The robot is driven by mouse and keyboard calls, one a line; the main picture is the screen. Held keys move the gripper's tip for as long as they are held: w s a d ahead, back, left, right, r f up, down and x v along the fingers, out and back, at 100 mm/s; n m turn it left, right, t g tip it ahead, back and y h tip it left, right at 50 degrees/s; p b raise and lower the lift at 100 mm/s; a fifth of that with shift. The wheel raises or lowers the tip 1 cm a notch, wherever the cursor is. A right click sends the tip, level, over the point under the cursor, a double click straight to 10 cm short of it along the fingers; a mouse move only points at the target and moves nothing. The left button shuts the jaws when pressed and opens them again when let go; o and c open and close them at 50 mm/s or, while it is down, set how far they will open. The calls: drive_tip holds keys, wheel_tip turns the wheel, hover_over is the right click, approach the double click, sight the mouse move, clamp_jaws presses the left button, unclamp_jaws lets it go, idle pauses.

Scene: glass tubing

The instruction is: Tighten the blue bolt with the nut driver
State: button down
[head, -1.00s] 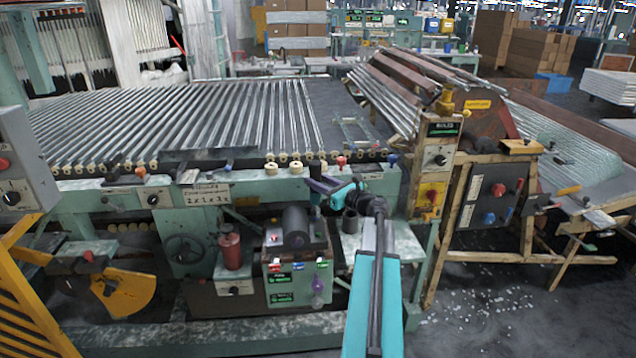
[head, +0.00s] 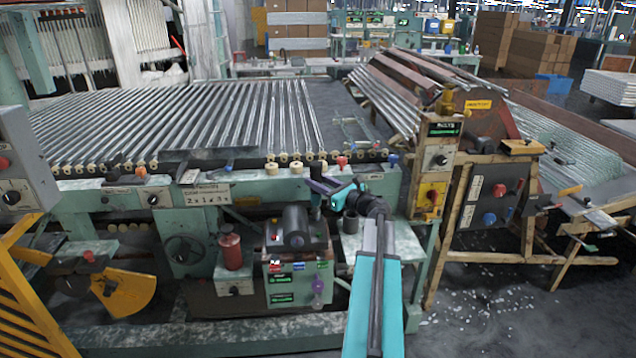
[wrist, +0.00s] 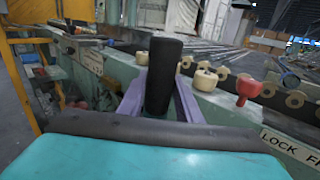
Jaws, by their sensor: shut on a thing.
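My gripper (head: 320,186) is at the front rail of the machine, in the middle of the head view. In the wrist view, its purple fingers (wrist: 187,100) are shut on an upright dark cylinder, which looks like the handle of the nut driver (wrist: 163,75). Its lower end is hidden behind my gripper. In the head view the nut driver (head: 315,171) shows as a small dark upright shape. A blue knob-like piece, possibly the blue bolt (head: 392,159), is on the rail to the right of my gripper. A blue piece also shows at the right in the wrist view (wrist: 290,79).
A red knob (head: 342,162) stands on the rail between my gripper and the blue piece. Cream rollers (head: 283,168) line the rail. A control box with a dark motor (head: 296,228) sits below left.

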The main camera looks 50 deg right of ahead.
sight(320, 167)
drive_tip(key=shift+f+b, duration=0.9)
drive_tip(key=shift+b, duration=0.25)
idle(3.4)
drive_tip(key=shift+r, duration=0.15)
drive_tip(key=shift+r+p, duration=1.45)
drive_tip(key=shift+r, duration=2.3)
